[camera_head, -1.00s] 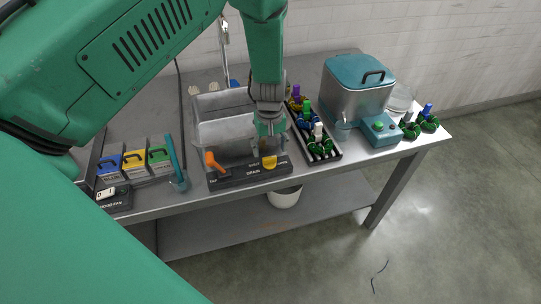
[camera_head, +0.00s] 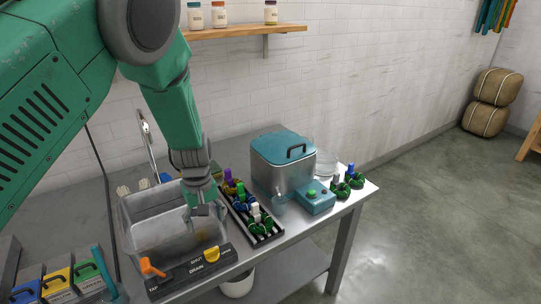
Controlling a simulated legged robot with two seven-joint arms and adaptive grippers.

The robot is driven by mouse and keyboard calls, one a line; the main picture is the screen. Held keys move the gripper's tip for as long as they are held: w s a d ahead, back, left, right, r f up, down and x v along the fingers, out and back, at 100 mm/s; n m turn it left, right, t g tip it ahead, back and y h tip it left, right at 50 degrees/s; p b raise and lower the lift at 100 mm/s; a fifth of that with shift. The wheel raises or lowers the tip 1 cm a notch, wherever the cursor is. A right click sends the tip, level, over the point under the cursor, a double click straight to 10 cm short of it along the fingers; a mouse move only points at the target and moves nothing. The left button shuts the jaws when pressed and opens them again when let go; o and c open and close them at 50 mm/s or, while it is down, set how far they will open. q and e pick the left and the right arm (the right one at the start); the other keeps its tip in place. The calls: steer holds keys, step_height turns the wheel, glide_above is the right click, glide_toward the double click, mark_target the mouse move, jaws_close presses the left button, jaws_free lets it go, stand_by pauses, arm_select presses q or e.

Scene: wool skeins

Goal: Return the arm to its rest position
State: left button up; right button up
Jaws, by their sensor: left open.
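My left arm comes in from the left and reaches down over the table. My left gripper (camera_head: 205,212) is open and points down above the right part of the sink basin (camera_head: 150,236). Nothing shows between its fingers. The gripper partly hides the basin's right side and back rim. My right gripper does not show.
A black rack (camera_head: 265,238) with wool skeins and coloured clips stands right of the gripper. Beyond it is a steel pot with a teal lid (camera_head: 283,147). Orange and yellow handles (camera_head: 211,255) sit on the front panel. A wooden shelf (camera_head: 250,31) with jars is on the wall.

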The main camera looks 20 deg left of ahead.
arm_select(q)
steer(key=shift+m+y, duration=0.3)
steer(key=shift+m, duration=0.3)
steer(key=s+f, duration=0.1)
steer(key=s+a+f, duration=0.1)
steer(key=s+f, duration=0.3)
steer(key=shift+s+a+f, duration=0.2)
steer(key=shift+s+a, duration=0.05)
steer(key=s+d+f+m, duration=0.1)
steer(key=s+f+m, duration=0.2)
steer(key=s, duration=0.6)
steer(key=s+d+f+m, duration=0.2)
steer(key=s+f, duration=0.1)
steer(key=s, duration=0.7)
steer(key=s+d+f+m, duration=0.1)
steer(key=s+f+m, duration=0.2)
steer(key=s, duration=0.6)
steer(key=w+d+f+m+b, duration=0.1)
steer(key=w+f+b, duration=0.2)
steer(key=f+b, duration=0.9)
steer(key=shift+f+t+b, duration=0.25)
steer(key=shift+t+b, duration=0.05)
steer(key=shift+b, duration=0.4)
